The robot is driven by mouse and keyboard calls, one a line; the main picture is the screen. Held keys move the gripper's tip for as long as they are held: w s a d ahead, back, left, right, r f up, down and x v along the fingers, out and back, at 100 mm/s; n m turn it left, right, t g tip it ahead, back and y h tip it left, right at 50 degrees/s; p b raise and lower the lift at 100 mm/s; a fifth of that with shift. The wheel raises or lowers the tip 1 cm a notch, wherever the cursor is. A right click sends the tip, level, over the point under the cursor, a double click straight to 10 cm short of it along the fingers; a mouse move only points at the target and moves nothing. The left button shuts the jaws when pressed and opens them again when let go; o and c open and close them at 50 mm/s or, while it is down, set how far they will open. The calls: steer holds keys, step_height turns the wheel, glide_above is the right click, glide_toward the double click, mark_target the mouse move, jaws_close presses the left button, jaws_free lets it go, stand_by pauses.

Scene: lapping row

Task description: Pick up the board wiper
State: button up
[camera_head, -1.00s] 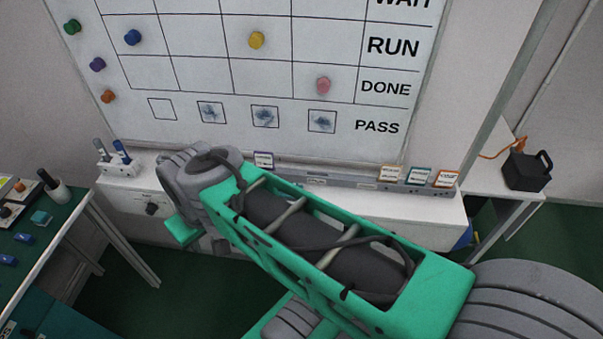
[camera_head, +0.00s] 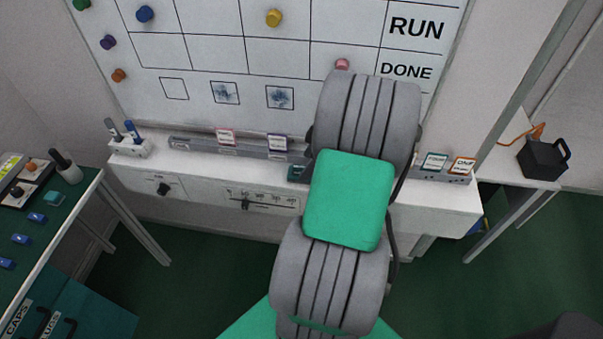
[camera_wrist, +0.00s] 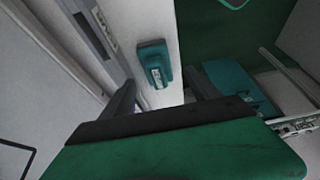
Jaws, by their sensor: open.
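The board wiper is a teal block with a pale label (camera_wrist: 154,62). In the wrist view it lies on the white ledge, close beside the grey rail. My gripper (camera_wrist: 160,80) is open, with one dark finger on each side of the wiper's line. The wiper appears beyond the fingertips, and nothing is held. In the head view, a small dark teal piece (camera_head: 297,173) shows on the ledge at the left edge of my arm and looks like the wiper, partly covered. My fingers are hidden behind my arm there.
The whiteboard (camera_head: 220,55) stands behind the ledge (camera_head: 270,195). The grey rail (camera_head: 195,145) carries several small labelled cards. A marker holder (camera_head: 130,147) is at the ledge's left end, and a black box (camera_head: 543,158) stands at right. A green-topped bench (camera_head: 85,185) is at left.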

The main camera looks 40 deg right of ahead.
mark_target(303, 167)
steer(key=x, duration=0.4)
steer(key=shift+w+d+f+p, duration=0.1)
steer(key=shift+w+f+p, duration=0.1)
steer(key=shift+f+p, duration=0.2)
steer(key=shift+r, duration=0.1)
steer(key=c, duration=1.4)
steer(key=shift+c, duration=0.2)
steer(key=shift+d+r, duration=0.1)
steer(key=shift+r, duration=0.2)
step_height(303, 167, up, 2)
steer(key=shift+r+b, duration=0.25)
steer(key=shift+b, duration=0.35)
steer(key=s+r, duration=0.4)
steer(key=shift+d+r, duration=0.1)
steer(key=shift+r, duration=0.1)
steer(key=s+r+b, duration=0.1)
steer(key=s+r, duration=0.4)
steer(key=s, duration=0.5)
steer(key=shift+r, duration=0.25)
